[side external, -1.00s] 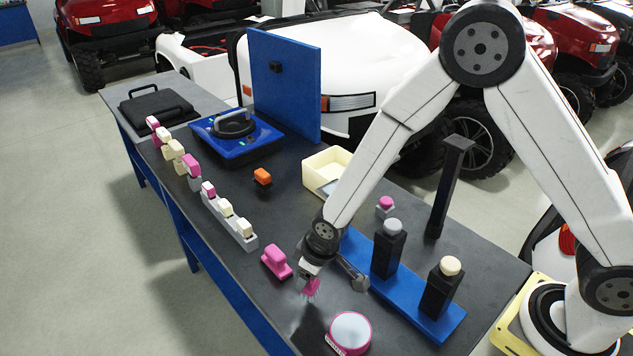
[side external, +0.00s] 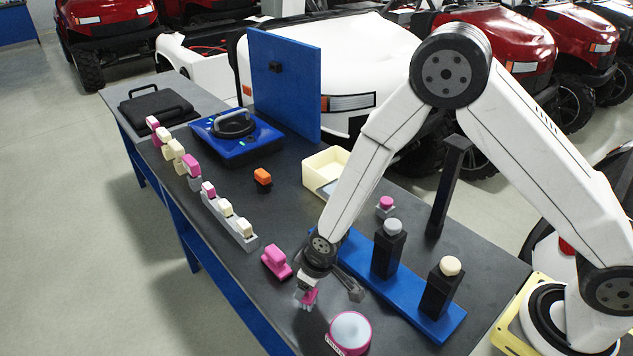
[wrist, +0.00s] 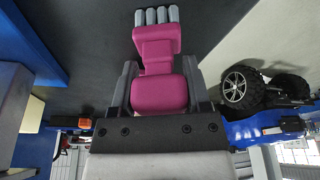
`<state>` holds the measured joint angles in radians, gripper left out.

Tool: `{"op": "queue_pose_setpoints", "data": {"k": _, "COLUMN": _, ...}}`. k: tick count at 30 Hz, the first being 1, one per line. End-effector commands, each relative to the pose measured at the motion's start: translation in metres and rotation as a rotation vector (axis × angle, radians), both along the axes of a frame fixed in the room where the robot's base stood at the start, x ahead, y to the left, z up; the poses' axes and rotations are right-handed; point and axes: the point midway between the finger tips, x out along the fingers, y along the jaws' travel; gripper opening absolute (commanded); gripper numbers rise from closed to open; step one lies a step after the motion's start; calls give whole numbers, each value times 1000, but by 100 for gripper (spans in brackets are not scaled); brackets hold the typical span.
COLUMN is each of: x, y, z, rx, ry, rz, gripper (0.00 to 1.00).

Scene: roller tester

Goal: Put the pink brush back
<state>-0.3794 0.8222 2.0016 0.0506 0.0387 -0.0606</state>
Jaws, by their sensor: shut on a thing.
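The pink brush (wrist: 157,55), a pink block with a row of several grey bristle tufts at one end, is between my gripper's fingers (wrist: 160,92) in the wrist view. In the side view my gripper (side external: 306,288) is shut on it, low over the front of the dark table, and the brush (side external: 308,299) hangs below the fingers. I cannot tell whether its tip touches the table. A pink piece with a raised handle (side external: 276,262) stands on the table just left of my gripper. A round pink-rimmed pad with a pale top (side external: 350,331) lies to the right, toward the front edge.
A blue base with black posts (side external: 440,290) stands right of my gripper. A grey rail with pink and cream blocks (side external: 232,226) runs along the left edge. The mid-table between is clear.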

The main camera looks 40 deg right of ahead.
Motion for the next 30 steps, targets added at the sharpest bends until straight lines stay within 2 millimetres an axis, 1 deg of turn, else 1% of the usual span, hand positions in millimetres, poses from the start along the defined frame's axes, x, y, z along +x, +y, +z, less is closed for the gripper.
{"op": "queue_pose_setpoints", "data": {"k": 2, "x": 0, "y": 0, "z": -2, "rx": 0, "ry": 0, "rz": 1, "gripper": 2}}
{"op": "queue_pose_setpoints", "data": {"k": 3, "x": 0, "y": 0, "z": -1, "rx": 0, "ry": -1, "rz": 1, "gripper": 74}}
{"op": "queue_pose_setpoints", "data": {"k": 5, "x": 0, "y": 0, "z": -1, "rx": 0, "ry": -1, "rz": 1, "gripper": 93}}
{"op": "queue_pose_setpoints", "data": {"k": 6, "x": 0, "y": 0, "z": -1, "rx": 0, "ry": 0, "rz": 1, "gripper": 96}}
{"op": "queue_pose_setpoints", "data": {"k": 16, "x": 0, "y": 0, "z": -1, "rx": 0, "ry": 0, "rz": 0, "gripper": 96}}
{"op": "queue_pose_setpoints", "data": {"k": 20, "x": 0, "y": 0, "z": 2, "rx": 0, "ry": 0, "rz": 0, "gripper": 96}}
{"op": "queue_pose_setpoints", "data": {"k": 26, "x": -2, "y": -1, "z": 14, "rx": 1, "ry": -2, "rz": 1, "gripper": 96}}
{"op": "queue_pose_setpoints", "data": {"k": 30, "x": -6, "y": -2, "z": 26, "rx": 1, "ry": -2, "rz": 1, "gripper": 96}}
